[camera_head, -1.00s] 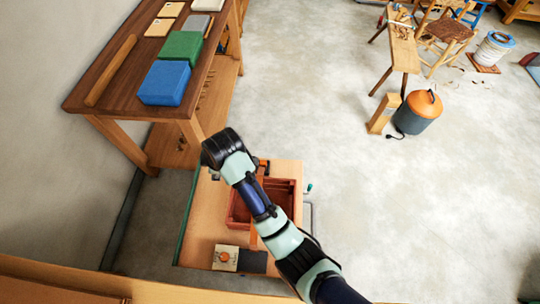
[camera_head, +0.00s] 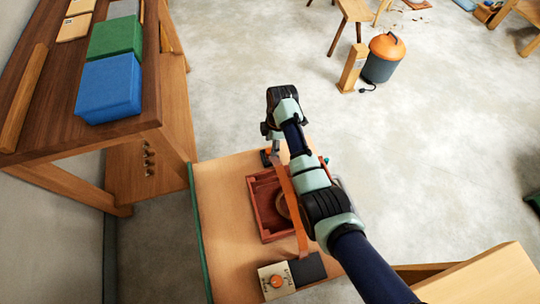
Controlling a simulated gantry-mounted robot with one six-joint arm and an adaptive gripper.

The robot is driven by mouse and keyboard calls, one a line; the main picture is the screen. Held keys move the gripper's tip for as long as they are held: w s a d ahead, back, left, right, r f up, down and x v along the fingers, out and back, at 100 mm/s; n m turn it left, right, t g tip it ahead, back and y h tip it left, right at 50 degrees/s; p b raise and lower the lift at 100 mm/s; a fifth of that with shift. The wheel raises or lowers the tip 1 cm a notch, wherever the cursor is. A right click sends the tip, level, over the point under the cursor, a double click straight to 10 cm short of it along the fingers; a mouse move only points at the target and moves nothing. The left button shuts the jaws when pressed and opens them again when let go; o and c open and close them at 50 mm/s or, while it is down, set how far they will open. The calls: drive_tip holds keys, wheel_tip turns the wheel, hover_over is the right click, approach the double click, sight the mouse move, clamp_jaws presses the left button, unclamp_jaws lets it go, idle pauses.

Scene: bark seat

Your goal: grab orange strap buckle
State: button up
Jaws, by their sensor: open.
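An orange strap (camera_head: 289,194) runs lengthwise over the wooden bench top, across a red-brown tray (camera_head: 263,222). Its near end hangs close to a dark pad. No separate buckle can be made out; the strap's far end lies close to my gripper (camera_head: 268,158). My gripper points down at the far edge of the bench, beyond the tray, partly hidden by my wrist. It is open. Whether its fingers touch the strap cannot be told. My forearm covers the right part of the tray.
A small box with an orange knob (camera_head: 276,282) and a dark pad (camera_head: 308,268) lie at the bench's near end. A dark wooden table with a blue block (camera_head: 109,88) and a green block (camera_head: 116,37) stands left. An orange-lidded canister (camera_head: 382,58) stands on open floor.

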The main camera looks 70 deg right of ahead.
drive_tip(key=f+b, duration=0.1)
drive_tip(key=f, duration=0.2)
drive_tip(key=f+b, duration=0.1)
drive_tip(key=f, duration=0.1)
drive_tip(key=shift+w+a+b, duration=0.2)
drive_tip(key=shift+a+b, duration=0.15)
drive_tip(key=shift+r, duration=0.2)
drive_tip(key=shift+c, duration=0.5)
clamp_jaws()
wheel_tip(320, 180, up, 20)
drive_tip(key=p, duration=1)
